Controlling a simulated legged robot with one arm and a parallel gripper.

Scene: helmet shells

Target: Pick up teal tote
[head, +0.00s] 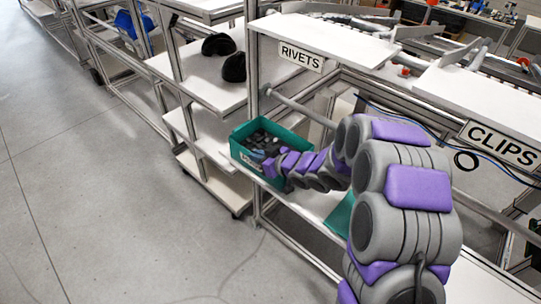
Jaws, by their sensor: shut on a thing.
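The teal tote (239,151) is an open box with dark small parts inside. It is at the front left end of the white shelf, below the RIVETS sign. My arm reaches from the lower right to the tote. My gripper (268,167) is at the tote's near right side, and the end of the arm hides part of that wall. The fingers are small and mostly hidden; the gripper is shut on the tote. I cannot tell whether the tote rests on the shelf or is slightly raised.
A second teal piece (341,214) shows beside my arm on the shelf. The RIVETS sign (301,57) and CLIPS sign (501,143) hang from upper shelves. A rack with two dark helmet shells (219,45) stands behind left. The grey floor at left is clear.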

